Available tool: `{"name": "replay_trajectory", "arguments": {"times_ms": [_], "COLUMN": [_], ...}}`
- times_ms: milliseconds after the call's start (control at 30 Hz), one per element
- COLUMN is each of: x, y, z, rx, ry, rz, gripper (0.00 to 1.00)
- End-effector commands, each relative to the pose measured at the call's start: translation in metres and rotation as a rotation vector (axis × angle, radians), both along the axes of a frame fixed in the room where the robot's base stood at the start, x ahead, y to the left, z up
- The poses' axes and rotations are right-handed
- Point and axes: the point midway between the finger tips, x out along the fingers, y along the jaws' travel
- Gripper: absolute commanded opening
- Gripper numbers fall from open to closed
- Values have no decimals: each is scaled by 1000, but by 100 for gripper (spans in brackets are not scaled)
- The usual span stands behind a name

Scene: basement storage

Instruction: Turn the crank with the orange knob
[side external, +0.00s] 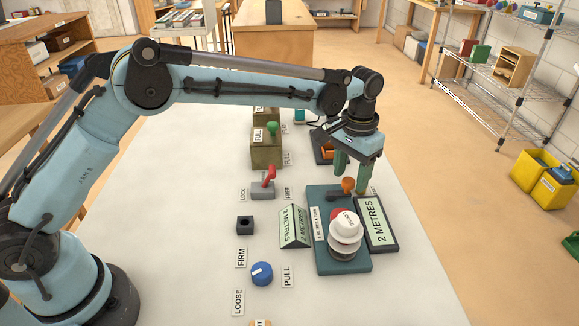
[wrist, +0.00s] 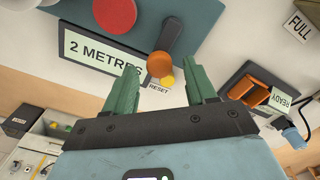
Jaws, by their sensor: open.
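The crank's orange knob (side external: 348,185) stands at the back of a teal base plate (side external: 330,266), beside the white drum (side external: 346,226). In the wrist view the round orange knob (wrist: 160,64) sits on the end of a dark grey crank arm (wrist: 179,28). My gripper (side external: 351,180) is open with its green fingers down around the knob's place. In the wrist view my gripper (wrist: 163,70) has one finger on each side of the knob, with gaps showing. The knob's height relative to the fingertips is hard to judge.
A "2 METRES" display (side external: 378,222) stands right of the drum. A yellow button (wrist: 168,80) by a RESET label shows near the knob. A red lever (side external: 266,178), a dark socket block (side external: 245,225) and a blue dial (side external: 261,273) are to the left. Bare table lies at front right.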

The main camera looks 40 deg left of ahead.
Motion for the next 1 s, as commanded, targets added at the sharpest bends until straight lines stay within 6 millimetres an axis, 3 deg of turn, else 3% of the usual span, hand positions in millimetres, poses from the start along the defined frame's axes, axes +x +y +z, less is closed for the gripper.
{"name": "replay_trajectory", "arguments": {"times_ms": [367,733,1000], "x": [0,0,-4], "y": [0,0,-4], "z": [-7,-6,-6], "rx": [0,0,0], "ry": [0,0,0], "rz": [0,0,-119], "gripper": [56,2,0]}}
